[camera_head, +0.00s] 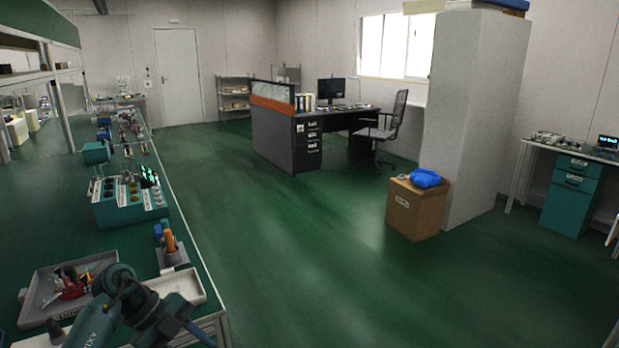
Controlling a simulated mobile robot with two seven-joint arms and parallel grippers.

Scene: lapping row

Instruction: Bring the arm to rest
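My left arm (118,285) comes in at the bottom left, bent over the front of the green bench (50,205). Its bend shows beside a grey tray, and the arm then runs down and right to the lower picture edge. I cannot make out the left gripper's fingers. My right arm and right gripper do not show.
The grey tray (38,303) holds tools; a pale tray (195,285) lies beside it. A teal rack (120,210) stands farther along the bench. Open green floor (300,260) lies right of the bench. A cardboard box (413,212) stands by a white column (480,110); a desk (285,135) stands behind.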

